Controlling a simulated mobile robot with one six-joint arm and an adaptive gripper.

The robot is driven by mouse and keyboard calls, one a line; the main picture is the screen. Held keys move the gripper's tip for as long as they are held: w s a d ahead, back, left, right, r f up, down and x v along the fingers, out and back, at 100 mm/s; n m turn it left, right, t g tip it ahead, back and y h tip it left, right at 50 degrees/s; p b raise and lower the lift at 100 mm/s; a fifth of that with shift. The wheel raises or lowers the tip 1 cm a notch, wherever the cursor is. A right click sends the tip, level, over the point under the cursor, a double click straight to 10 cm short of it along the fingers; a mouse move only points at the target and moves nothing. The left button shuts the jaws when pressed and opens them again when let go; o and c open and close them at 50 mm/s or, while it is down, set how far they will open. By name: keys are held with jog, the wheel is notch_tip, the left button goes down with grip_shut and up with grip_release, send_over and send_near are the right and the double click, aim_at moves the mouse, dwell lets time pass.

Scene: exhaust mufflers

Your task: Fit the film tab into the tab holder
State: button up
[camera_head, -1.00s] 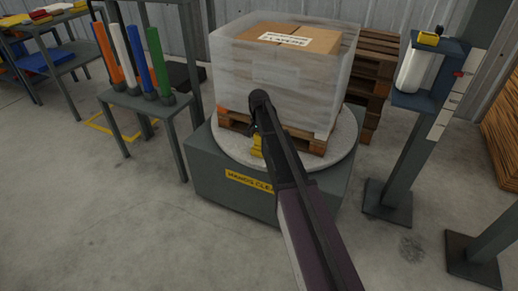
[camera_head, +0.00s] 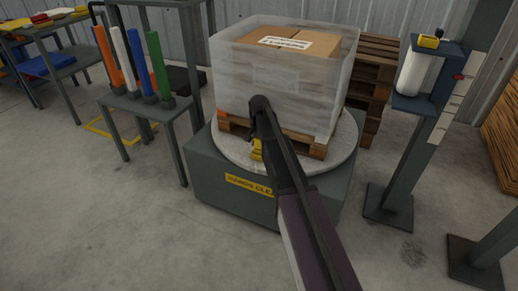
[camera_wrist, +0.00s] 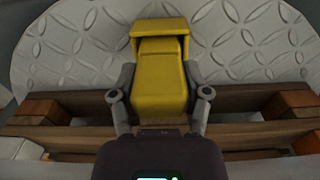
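A yellow block, which I take for the film tab (camera_wrist: 160,85), lies between the fingers of my gripper (camera_wrist: 160,78) in the wrist view. The fingertips close on its two sides. At its far end is a wider yellow hood-like piece (camera_wrist: 159,24), which looks like the tab holder, over the patterned turntable plate (camera_wrist: 90,45). I cannot tell how deep the block sits in it. In the head view, yellow parts (camera_head: 257,150) show below my gripper (camera_head: 256,132), at the turntable's front edge before the pallet.
A film-wrapped carton load (camera_head: 270,85) on a wooden pallet (camera_head: 305,143) stands just behind my gripper. A film-roll mast (camera_head: 410,150) stands at right. A stand with several coloured tubes (camera_head: 140,85) is at left. The floor in front is clear.

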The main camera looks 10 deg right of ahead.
jog(key=c, duration=0.4)
jog(key=shift+o, duration=0.2)
jog(key=shift+r, duration=0.15)
notch_tip(320, 180, up, 4)
jog(key=p, duration=0.4)
jog(key=s+d+p, duration=0.1)
jog(key=s+d, duration=0.1)
jog(key=s, duration=1.4)
jog(key=shift+r, duration=0.35)
